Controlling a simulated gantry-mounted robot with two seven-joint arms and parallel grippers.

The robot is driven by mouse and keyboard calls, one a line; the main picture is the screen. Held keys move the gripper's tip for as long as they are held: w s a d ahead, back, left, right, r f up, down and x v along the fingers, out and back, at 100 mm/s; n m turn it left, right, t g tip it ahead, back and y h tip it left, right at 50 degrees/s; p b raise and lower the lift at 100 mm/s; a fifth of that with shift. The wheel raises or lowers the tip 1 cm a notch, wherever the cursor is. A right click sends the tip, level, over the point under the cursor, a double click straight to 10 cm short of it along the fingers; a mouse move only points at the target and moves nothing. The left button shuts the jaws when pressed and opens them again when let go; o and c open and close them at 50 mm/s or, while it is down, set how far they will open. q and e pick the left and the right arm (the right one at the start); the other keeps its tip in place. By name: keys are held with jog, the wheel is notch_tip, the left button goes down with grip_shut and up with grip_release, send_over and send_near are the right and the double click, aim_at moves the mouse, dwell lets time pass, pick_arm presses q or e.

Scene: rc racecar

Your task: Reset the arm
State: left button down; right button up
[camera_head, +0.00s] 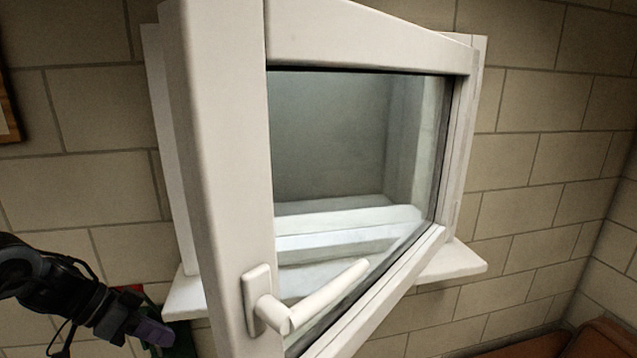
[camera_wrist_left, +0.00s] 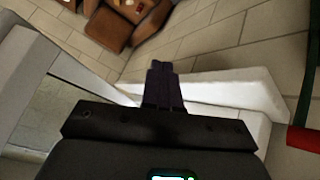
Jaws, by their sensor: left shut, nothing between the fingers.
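My left gripper (camera_head: 150,330) is at the lower left of the head view, its arm coming in from the left edge. Its fingers are together with nothing between them. It is left of the white window sash (camera_head: 228,170) and apart from its handle (camera_head: 318,302). The left wrist view shows the shut fingers (camera_wrist_left: 163,88) pointing over the white sill (camera_wrist_left: 228,92). My right gripper is in neither view.
The window sash stands open into the room, its handle side nearest the camera. The white sill (camera_head: 455,262) juts from the brick wall (camera_head: 80,190). A red and green object (camera_head: 135,290) is behind the left gripper. Brown furniture (camera_head: 600,340) is at lower right.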

pick_arm(q)
jog(key=s+d+f+m+t+y, duration=0.1)
jog(key=d+f+m+t, duration=0.2)
jog(key=f, duration=0.8)
jog(key=s+d+f+m+t+y, duration=0.1)
jog(key=d+f+t, duration=0.1)
jog(key=d+f, duration=0.65)
jog(key=s+a+f+n+g+y, duration=0.1)
jog(key=s+a+f+n+y, duration=0.2)
jog(key=s+a, duration=0.45)
jog(key=s+a+f+g+y, duration=0.15)
jog(key=s+a+y, duration=0.3)
jog(key=s, duration=0.65)
jog(key=s+a+f+n+g+y, duration=0.1)
jog(key=s+a+f+n+y, duration=0.2)
jog(key=s+a, duration=0.5)
jog(key=s+d+f+n+h, duration=0.1)
jog(key=d+n+h, duration=0.1)
jog(key=d, duration=0.5)
jog(key=s+d+f+n+h, duration=0.1)
jog(key=s+d+n+h, duration=0.1)
jog(key=d, duration=0.6)
jog(key=shift+d+f+n+g+h+p, duration=0.3)
jog(key=shift+n+g+h+p, duration=0.1)
jog(key=shift+n+h, duration=0.1)
jog(key=shift+s, duration=0.1)
